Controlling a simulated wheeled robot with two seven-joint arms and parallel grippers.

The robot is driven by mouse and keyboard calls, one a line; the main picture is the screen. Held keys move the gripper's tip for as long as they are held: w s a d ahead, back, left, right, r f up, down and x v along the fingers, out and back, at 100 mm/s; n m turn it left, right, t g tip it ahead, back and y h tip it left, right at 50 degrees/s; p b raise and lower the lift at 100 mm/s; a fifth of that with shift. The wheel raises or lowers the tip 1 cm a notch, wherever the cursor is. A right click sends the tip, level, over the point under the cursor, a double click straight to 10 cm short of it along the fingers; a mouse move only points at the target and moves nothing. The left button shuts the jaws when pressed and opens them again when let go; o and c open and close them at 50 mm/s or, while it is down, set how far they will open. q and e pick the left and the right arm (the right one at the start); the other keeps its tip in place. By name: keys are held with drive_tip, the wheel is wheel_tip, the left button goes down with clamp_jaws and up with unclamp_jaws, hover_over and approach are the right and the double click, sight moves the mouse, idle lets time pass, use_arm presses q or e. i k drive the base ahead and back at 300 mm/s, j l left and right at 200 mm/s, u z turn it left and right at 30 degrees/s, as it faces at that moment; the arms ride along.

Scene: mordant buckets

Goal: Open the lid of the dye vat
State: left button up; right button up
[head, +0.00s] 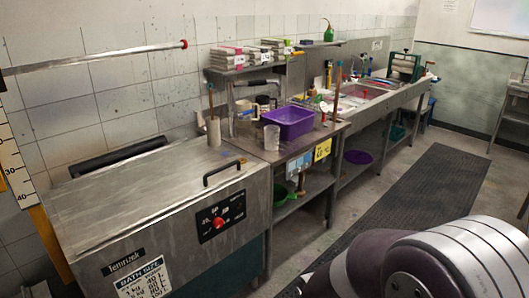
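The dye vat (150,262) is a large steel box at the lower left of the head view, with a "Temruzek" plate and a "BATH SIZE" label on its front. Its flat steel lid (140,190) lies down over the top and looks closed. A black bar handle (223,172) stands at the lid's right part, near the front edge. A black panel with a red knob (219,223) is on the vat's front. Neither of my grippers is in view; a part of my own arm fills the lower right corner.
A steel bench beyond the vat holds a purple tub (289,123), a jug and several small items. A sink counter (365,95) runs further back. A rail with a red end (100,57) crosses the upper left. A dark floor mat (420,190) lies clear in the aisle.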

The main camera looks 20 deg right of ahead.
sight(107, 196)
drive_tip(key=i+l+z, duration=0.25)
drive_tip(key=i+z, duration=0.25)
drive_tip(key=i, duration=0.2)
drive_tip(key=i+z, duration=0.5)
drive_tip(key=i, duration=0.15)
drive_tip(key=i+l+u, duration=0.1)
drive_tip(key=i+u, duration=0.35)
drive_tip(key=i+l+u, duration=0.2)
drive_tip(key=u, duration=0.3)
drive_tip(key=i+l+u, duration=0.25)
drive_tip(key=u, duration=0.2)
drive_tip(key=i+l+u, duration=0.15)
drive_tip(key=l+u, duration=0.3)
drive_tip(key=i+l+u, duration=0.25)
drive_tip(key=l+u, duration=0.45)
drive_tip(key=i+l, duration=0.05)
drive_tip(key=l, duration=0.05)
